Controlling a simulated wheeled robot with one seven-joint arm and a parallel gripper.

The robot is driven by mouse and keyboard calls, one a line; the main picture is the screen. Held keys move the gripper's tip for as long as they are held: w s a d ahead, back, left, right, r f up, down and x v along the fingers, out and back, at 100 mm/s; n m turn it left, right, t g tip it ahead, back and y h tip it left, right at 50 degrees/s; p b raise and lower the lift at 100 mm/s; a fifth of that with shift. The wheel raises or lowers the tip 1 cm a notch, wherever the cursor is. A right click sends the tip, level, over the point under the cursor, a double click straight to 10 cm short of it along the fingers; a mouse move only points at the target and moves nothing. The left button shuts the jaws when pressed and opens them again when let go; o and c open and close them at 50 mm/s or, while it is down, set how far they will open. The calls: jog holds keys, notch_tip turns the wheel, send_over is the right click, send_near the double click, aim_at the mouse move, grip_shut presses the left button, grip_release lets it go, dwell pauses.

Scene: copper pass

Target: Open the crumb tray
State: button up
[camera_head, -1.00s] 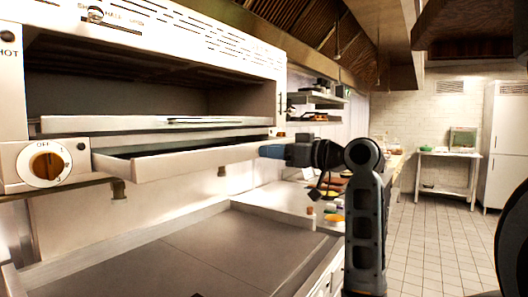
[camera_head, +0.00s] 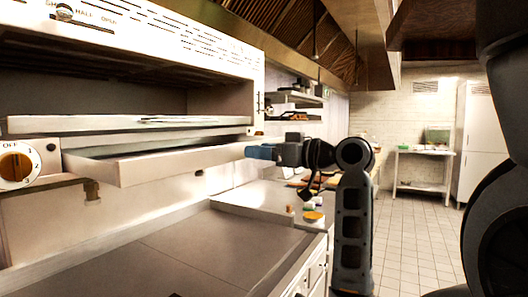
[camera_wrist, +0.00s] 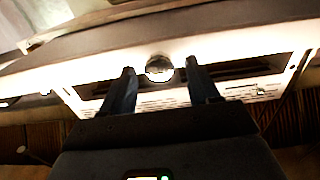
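The crumb tray (camera_head: 150,168) is a long, shallow, pale metal drawer below the grill chamber. It stands partly out from the white appliance (camera_head: 190,40), and its inside shows from above. My gripper (camera_head: 260,151) is at the right end of the tray's front in the head view, with its fingers towards it. In the wrist view my gripper (camera_wrist: 160,70) has its two fingers apart, with a round metal knob (camera_wrist: 159,67) between the tips. A gap shows on each side of the knob. The contact between gripper and tray is hidden in the head view.
A flat grey griddle (camera_head: 170,245) lies below the tray. An orange dial (camera_head: 15,167) is at the tray's left. A counter with small food items (camera_head: 313,216) stands behind my arm. The tiled floor (camera_head: 405,240) at right is clear.

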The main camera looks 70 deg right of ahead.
jog(key=b+v, duration=0.1)
jog(key=v, duration=0.6)
jog(key=shift+s, duration=0.4)
jog(key=shift+w+a+f, duration=0.1)
jog(key=w+a+f+m+g, duration=0.1)
jog(key=w+a+f+m, duration=0.3)
jog(key=f, duration=0.6)
jog(key=w+a+f+m, duration=0.1)
jog(key=w+a+f, duration=0.45)
jog(key=f, duration=0.45)
jog(key=s+a+f+g, duration=0.2)
jog(key=a+f, duration=1)
jog(key=s+a+f+n+y, duration=0.1)
jog(key=s+a+n, duration=0.3)
jog(key=s+a, duration=0.4)
jog(key=s+a+f+n+y, duration=0.1)
jog(key=s+a+n+y, duration=0.2)
jog(key=s+a, duration=0.6)
jog(key=shift+s+a+f+n, duration=0.3)
jog(key=shift+s+f+n, duration=0.1)
jog(key=shift+s, duration=0.7)
